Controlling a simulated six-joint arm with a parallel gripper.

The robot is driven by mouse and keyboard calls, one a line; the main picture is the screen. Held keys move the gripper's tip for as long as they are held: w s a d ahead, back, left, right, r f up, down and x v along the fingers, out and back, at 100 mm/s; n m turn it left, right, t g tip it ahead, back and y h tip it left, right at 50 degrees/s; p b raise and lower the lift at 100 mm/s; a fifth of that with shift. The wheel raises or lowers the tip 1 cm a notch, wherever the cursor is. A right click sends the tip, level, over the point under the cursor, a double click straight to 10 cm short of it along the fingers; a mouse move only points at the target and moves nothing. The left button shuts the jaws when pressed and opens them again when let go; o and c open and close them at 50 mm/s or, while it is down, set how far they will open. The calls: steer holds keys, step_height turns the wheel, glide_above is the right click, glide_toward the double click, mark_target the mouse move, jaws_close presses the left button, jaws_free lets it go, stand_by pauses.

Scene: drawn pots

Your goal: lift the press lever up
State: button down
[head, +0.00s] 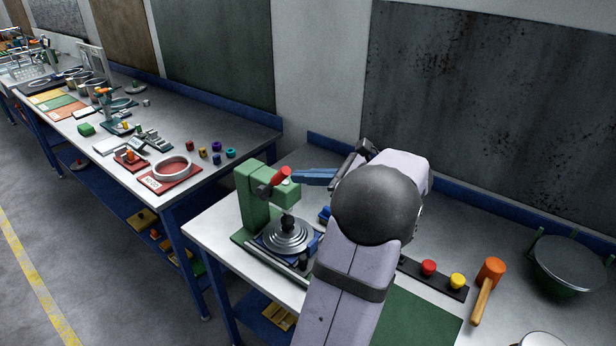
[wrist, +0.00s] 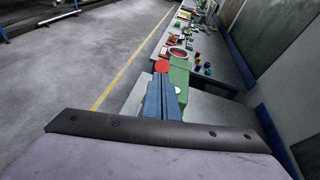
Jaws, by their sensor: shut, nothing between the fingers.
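The green press (head: 250,201) stands on the near bench at its left end, with a round stepped grey piece (head: 287,238) below its head. Its lever has a dark hub at the side and a red grip (head: 281,176), which sits near the top of the press. In the wrist view the red grip (wrist: 162,66) shows just beyond my fingertips, beside the green press body (wrist: 180,73). My gripper (head: 296,177) has blue fingers that are shut and empty, with tips close to the red grip on its right. I cannot tell whether they touch it.
A panel with red (head: 428,267) and yellow (head: 457,281) buttons, an orange mallet (head: 489,272) and a dark bowl (head: 569,266) lie to the right on the near bench. A second bench (head: 225,130) with many small parts stands behind left. My arm hides the bench middle.

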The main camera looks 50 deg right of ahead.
steer(key=shift+w+r+p, duration=0.7)
steer(key=shift+r+p, duration=0.3)
steer(key=shift+r, duration=0.05)
steer(key=shift+w, duration=0.2)
steer(key=shift+s+f, duration=0.15)
steer(key=f+b+v, duration=0.1)
steer(key=b+v, duration=0.2)
steer(key=v, duration=1)
steer(key=shift+d+b, duration=0.2)
steer(key=shift+b, duration=0.15)
